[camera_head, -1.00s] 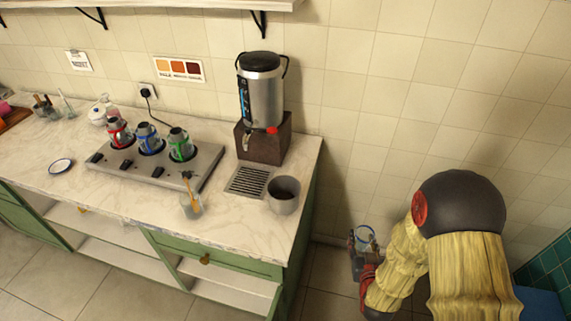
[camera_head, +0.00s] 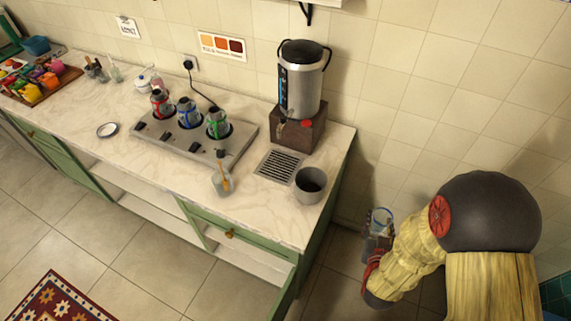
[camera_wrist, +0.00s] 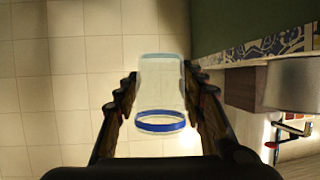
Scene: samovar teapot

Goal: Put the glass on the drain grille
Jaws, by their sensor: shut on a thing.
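My gripper (camera_wrist: 160,98) is shut on a clear glass (camera_wrist: 160,75) with a blue band at its rim; both also show in the head view, where the glass (camera_head: 381,217) is held in the air beyond the right end of the counter. The drain grille (camera_head: 279,167) is a dark slotted plate set in the counter, in front of the hot-water urn (camera_head: 302,78) on its brown base. The glass is well to the right of the grille, apart from it. The grille is not seen in the wrist view.
A grey cup (camera_head: 310,186) stands right next to the grille near the counter's right edge. A small glass with a spoon (camera_head: 222,181) stands to its left. A burner unit (camera_head: 190,132) holds several pots. A patterned rug (camera_head: 62,300) lies on open floor.

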